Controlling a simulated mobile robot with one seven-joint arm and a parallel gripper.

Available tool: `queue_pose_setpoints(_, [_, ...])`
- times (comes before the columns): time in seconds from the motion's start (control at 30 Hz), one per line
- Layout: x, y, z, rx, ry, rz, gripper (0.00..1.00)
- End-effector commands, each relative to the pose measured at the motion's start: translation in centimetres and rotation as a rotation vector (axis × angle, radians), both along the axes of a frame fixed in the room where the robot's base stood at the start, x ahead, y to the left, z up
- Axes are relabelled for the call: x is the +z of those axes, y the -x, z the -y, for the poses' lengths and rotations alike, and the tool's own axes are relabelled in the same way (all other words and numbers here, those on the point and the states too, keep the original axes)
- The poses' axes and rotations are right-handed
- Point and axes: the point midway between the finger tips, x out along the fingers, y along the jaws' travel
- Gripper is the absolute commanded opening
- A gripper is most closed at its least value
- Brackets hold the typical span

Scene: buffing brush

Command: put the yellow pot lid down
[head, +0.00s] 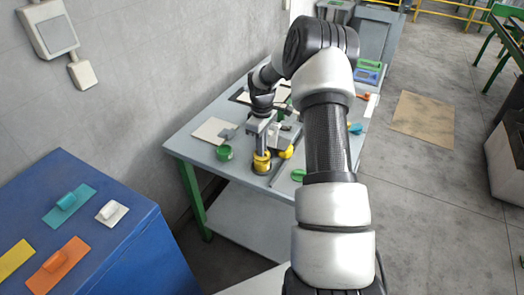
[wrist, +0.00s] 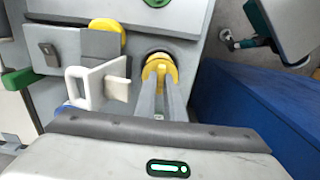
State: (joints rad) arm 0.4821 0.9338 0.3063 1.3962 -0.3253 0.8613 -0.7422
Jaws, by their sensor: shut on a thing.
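The yellow pot lid (head: 262,165) is at the fingertips of my gripper, low over the near part of the grey table in the head view. In the wrist view the yellow lid (wrist: 158,66) sits between my two grey fingers, and my gripper (wrist: 163,82) is shut on it. A dark round shape shows just beyond the lid; I cannot tell whether it is an opening or a shadow. Whether the lid touches anything below is hidden. My gripper (head: 263,150) points down in the head view.
Another yellow piece (head: 286,152) and a white handled thing (wrist: 90,85) are close by. A blue cabinet (head: 140,225) stands at the lower left with flat handled tools.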

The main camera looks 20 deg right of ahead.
Motion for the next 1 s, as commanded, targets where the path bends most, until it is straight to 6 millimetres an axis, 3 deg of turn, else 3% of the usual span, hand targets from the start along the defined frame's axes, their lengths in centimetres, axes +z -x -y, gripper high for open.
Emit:
queue_pose_setpoints(0.13, [-1.9, 0.0, 0.0, 0.001, 0.0, -0.001, 0.0])
queue_pose_setpoints(0.5, [-2.5, 0.0, 0.0, 0.0, 0.001, 0.001, 0.0])
queue_pose_setpoints(0.53, [-2.3, 0.0, 0.0, 0.0, 0.001, 0.001, 0.14])
queue_pose_setpoints(0.6, [-2.3, 0.0, 0.0, 0.0, 0.0, 0.0, 0.26])
queue_pose_setpoints(1.0, [-1.6, 0.0, 0.0, 0.0, 0.001, 0.002, 0.28])
